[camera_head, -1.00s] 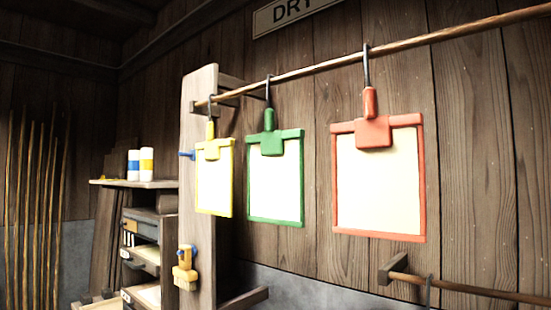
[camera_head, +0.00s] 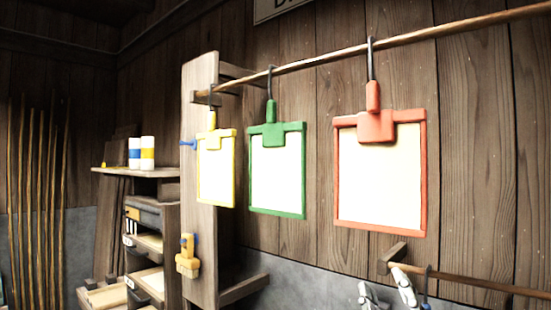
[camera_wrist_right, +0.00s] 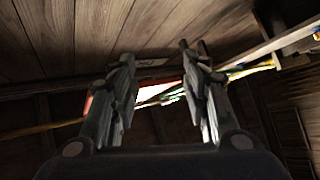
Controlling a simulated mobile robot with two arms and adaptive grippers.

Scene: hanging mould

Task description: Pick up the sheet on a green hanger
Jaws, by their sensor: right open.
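The green hanger (camera_head: 269,137) hangs by its hook from the upper wooden rail, between the yellow and red hangers. Its clip is at the top of a pale sheet (camera_head: 277,178) with a green frame. My right gripper (camera_head: 388,292) shows at the bottom of the head view, below and to the right of the green-framed sheet and apart from it. In the right wrist view its two fingers (camera_wrist_right: 160,85) are spread, with nothing held between them. Bright sheets show beyond the fingers there, partly hidden. My left gripper is not in view.
A yellow-framed sheet (camera_head: 215,172) hangs close to the left, a red-framed one (camera_head: 380,185) to the right. The upper rail (camera_head: 320,60) meets a wooden post (camera_head: 199,240). A lower rail (camera_head: 480,284) runs near my right gripper. Shelves (camera_head: 150,174) stand left.

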